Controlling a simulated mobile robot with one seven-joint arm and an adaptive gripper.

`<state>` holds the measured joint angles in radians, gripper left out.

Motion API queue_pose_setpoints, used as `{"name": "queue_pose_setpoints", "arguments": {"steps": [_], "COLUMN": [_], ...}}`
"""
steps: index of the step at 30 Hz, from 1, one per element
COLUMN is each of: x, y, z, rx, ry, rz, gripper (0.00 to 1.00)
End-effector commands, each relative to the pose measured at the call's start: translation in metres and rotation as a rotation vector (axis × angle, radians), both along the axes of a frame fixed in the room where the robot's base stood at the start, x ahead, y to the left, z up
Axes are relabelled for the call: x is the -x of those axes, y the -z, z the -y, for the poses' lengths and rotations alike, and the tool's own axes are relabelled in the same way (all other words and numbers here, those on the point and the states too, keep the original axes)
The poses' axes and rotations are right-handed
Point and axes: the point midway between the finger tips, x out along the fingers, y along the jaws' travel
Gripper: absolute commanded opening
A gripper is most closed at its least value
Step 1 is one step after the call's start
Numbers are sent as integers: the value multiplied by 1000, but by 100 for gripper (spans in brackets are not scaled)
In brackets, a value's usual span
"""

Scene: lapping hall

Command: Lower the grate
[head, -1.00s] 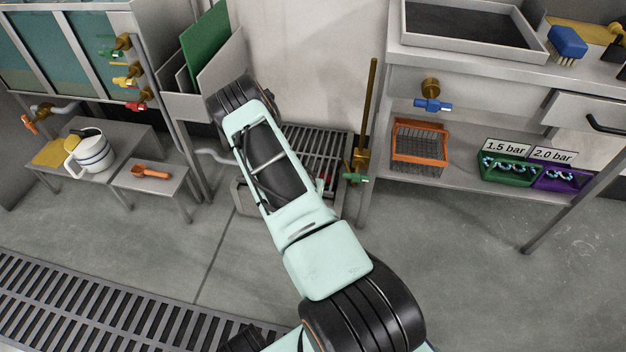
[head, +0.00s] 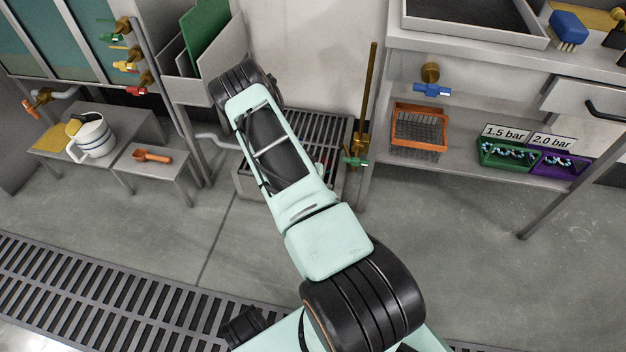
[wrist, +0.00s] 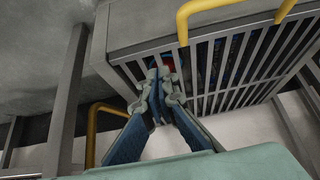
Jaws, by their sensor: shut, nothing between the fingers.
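The grate (head: 318,132), a panel of grey parallel bars, sits low by the wall in the head view, partly hidden behind my arm. In the wrist view the grate (wrist: 237,66) fills the upper right, with a yellow handle (wrist: 200,8) at the top edge of the picture. My gripper (wrist: 160,84) is shut and empty, its fingertips over or close to the bars at the grate's left part; I cannot tell whether they touch. Something red and blue shows between the bars. In the head view my gripper is hidden behind my arm.
A brass pipe with a green-handled valve (head: 354,160) stands right of the grate. A bench (head: 470,185) with an orange basket (head: 419,127) is at right. A low table with a white jug (head: 92,137) is at left. A yellow rail (wrist: 92,130) shows in the wrist view.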

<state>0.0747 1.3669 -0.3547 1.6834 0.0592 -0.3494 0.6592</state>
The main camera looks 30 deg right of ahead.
Motion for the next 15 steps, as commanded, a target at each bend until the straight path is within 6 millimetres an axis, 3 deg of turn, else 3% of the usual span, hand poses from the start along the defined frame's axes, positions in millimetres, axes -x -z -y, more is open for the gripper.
{"name": "queue_pose_setpoints", "arguments": {"steps": [2,9,15], "x": [-9,31,52], "y": [-24,-2,10], "z": [1,-38,-58], "rx": [0,0,0], "ry": [-1,-4,-3], "rz": [4,-5,-2], "gripper": [0,0,0]}}
